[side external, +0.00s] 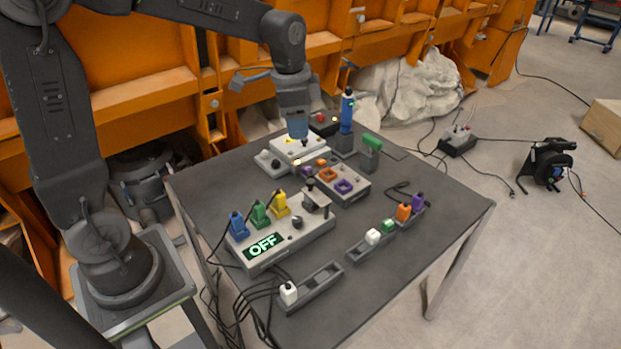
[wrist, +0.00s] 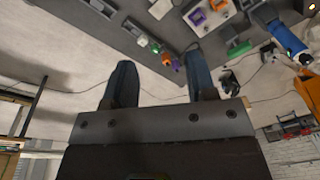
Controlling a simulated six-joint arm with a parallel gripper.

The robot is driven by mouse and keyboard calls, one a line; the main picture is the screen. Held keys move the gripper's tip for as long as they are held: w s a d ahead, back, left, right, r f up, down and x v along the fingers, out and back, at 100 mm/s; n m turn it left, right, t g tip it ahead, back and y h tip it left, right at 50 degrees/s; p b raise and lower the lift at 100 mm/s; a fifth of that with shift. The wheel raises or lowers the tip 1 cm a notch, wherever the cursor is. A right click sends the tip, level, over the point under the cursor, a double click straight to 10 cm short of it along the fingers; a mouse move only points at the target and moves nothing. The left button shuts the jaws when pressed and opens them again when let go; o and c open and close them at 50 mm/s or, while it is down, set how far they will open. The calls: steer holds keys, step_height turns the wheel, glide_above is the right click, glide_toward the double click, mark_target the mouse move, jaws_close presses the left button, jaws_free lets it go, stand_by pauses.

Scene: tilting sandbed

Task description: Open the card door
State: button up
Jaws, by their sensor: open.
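My gripper (side external: 297,133) is over the back of the dark table, low above or in front of a white-topped box (side external: 312,150) with a yellow warning label. In the wrist view its two dark blue fingers (wrist: 159,62) are spread apart with nothing between them. I cannot tell which part is the card door. A grey block with a black knob (side external: 316,198) stands on the grey console (side external: 290,240), whose display reads OFF. In the side view the gripper partly hides the white-topped box, and I cannot tell whether they touch.
Blue, green and yellow plugs stand on the console. A panel with orange and purple square frames (side external: 342,185) is behind it. A blue cylinder (side external: 347,110) and a green-topped block (side external: 372,142) stand at the back. Trays with coloured plugs (side external: 388,233) lie at the front right.

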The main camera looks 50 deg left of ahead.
steer(key=m+g, duration=0.1)
steer(key=m, duration=0.1)
glide_above(310, 181)
step_height(310, 181, down, 5)
step_height(310, 181, down, 14)
steer(key=shift+f, duration=0.25)
steer(key=shift+c, duration=0.4)
jaws_close()
